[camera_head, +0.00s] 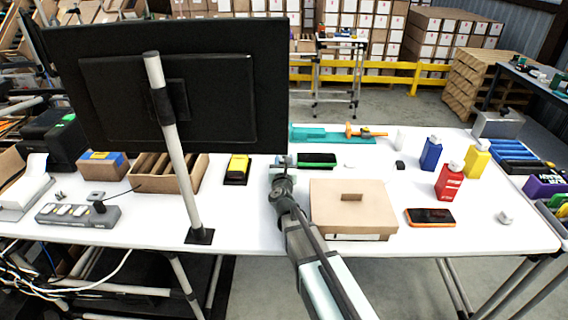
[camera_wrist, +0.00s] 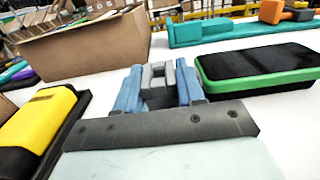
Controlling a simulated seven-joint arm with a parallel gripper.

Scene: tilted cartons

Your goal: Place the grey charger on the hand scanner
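A small light grey block, which looks like the grey charger (camera_head: 505,217), lies near the right front of the white table in the head view. I cannot tell for sure which device is the hand scanner. A black device with a green edge (camera_head: 317,160) lies flat just right of my gripper (camera_head: 281,162); it is large in the wrist view (camera_wrist: 262,66). A yellow-and-black device (camera_head: 237,167) lies to the left. In the wrist view my gripper (camera_wrist: 158,85) has blue-grey fingers close together, with grey parts between them; whether these are pads or a held thing is unclear.
A closed carton (camera_head: 352,200) stands right of my arm, with an orange-edged phone (camera_head: 430,217) beside it. Blue (camera_head: 431,153), red (camera_head: 449,180) and yellow (camera_head: 476,160) bottles stand at right. A monitor (camera_head: 170,90) and an open carton (camera_head: 190,178) are at left.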

